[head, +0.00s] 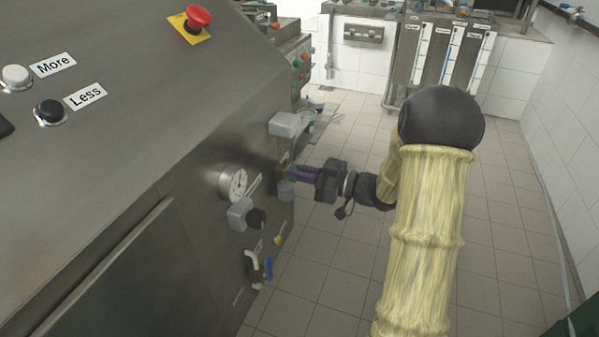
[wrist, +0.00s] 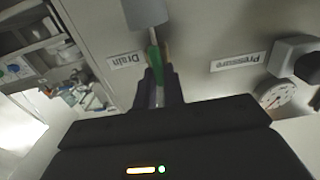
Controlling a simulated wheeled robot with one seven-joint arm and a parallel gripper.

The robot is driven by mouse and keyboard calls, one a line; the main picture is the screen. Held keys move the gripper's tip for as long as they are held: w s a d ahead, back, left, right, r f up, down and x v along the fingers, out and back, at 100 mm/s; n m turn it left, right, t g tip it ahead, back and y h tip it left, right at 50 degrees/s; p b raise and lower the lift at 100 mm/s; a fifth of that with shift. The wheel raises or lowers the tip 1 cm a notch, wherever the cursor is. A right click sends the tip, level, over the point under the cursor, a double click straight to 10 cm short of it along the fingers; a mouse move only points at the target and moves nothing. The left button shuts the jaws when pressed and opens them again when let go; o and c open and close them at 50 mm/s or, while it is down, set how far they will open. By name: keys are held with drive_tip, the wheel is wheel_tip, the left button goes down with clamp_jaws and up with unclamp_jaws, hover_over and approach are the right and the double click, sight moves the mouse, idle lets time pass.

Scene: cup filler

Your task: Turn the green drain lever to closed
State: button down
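The green drain lever (wrist: 154,57) shows in the wrist view below a grey pipe end, beside the "Drain" label (wrist: 126,60). My gripper (wrist: 160,80) reaches up to it, with the lever at or between its two dark fingertips. A narrow gap shows between the fingers, but I cannot tell whether they press on the lever. In the head view my gripper (head: 294,173) is at the machine's side panel, right of the pressure gauge. There the fingers mostly hide the lever.
The pressure gauge (head: 232,182) and a grey box with a black knob (head: 256,219) sit left of my gripper. A blue-handled valve (head: 267,268) is lower down. A grey block (head: 288,124) juts out above.

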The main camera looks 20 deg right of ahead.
drive_tip(key=shift+n, duration=0.3)
drive_tip(key=n+b, duration=0.7)
drive_tip(key=f+n+b, duration=0.1)
drive_tip(key=n+b, duration=0.2)
drive_tip(key=n, duration=0.1)
drive_tip(key=shift+s+a, duration=0.25)
drive_tip(key=shift+s, duration=0.15)
drive_tip(key=n+b, duration=0.2)
drive_tip(key=b, duration=0.1)
drive_tip(key=n+b, duration=0.1)
drive_tip(key=shift+f+n+b, duration=0.25)
drive_tip(key=shift+n+b, duration=0.05)
drive_tip(key=shift+n, duration=0.1)
drive_tip(key=n+b, duration=0.2)
drive_tip(key=b, duration=0.1)
drive_tip(key=shift+s+a+r+n, duration=0.1)
drive_tip(key=shift+n, duration=0.2)
drive_tip(key=c, duration=1.5)
unclamp_jaws()
